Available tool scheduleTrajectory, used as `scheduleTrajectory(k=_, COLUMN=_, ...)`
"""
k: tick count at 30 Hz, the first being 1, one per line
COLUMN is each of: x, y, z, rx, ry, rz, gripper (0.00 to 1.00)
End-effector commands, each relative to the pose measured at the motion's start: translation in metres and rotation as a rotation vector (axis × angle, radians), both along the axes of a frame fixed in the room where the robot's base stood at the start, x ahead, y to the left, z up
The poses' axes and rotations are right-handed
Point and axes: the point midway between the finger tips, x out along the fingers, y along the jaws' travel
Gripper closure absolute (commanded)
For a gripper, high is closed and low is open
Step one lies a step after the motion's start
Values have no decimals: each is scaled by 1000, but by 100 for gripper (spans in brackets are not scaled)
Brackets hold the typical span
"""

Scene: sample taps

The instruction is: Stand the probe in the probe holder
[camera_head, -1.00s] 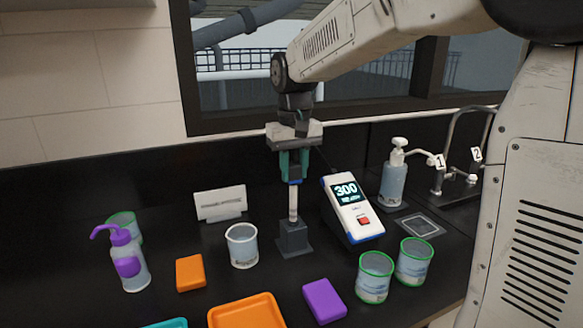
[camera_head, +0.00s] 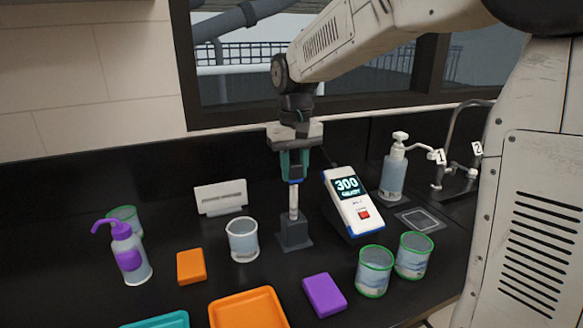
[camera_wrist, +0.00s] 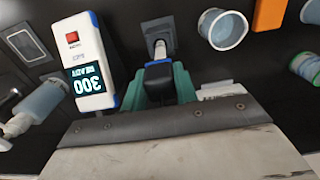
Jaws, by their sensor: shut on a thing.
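The probe (camera_head: 293,202) is upright, with a pale shaft and a dark upper part between the fingers of my gripper (camera_head: 293,180). My gripper is shut on it, directly above the probe holder (camera_head: 294,235), a dark grey block on the counter. The shaft's lower end meets the top of the holder; how deep it sits inside is hard to tell. In the wrist view the probe's pale shaft (camera_wrist: 160,50) runs from between the teal fingers (camera_wrist: 160,85) to the dark holder (camera_wrist: 152,28).
A meter (camera_head: 354,204) reading 300 stands just right of the holder. A clear beaker (camera_head: 242,240) is close on the left. Green-rimmed beakers (camera_head: 374,272), a purple block (camera_head: 324,295), an orange block (camera_head: 190,267) and an orange tray (camera_head: 247,308) are in front. A soap bottle (camera_head: 394,172) stands behind right.

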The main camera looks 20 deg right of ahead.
Motion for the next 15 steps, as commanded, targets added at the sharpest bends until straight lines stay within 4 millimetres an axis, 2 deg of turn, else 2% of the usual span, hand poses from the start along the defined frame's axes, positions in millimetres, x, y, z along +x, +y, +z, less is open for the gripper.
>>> scheduleTrajectory(k=15, x=0, y=0, z=-24, rx=0, ry=0, rz=0, gripper=91)
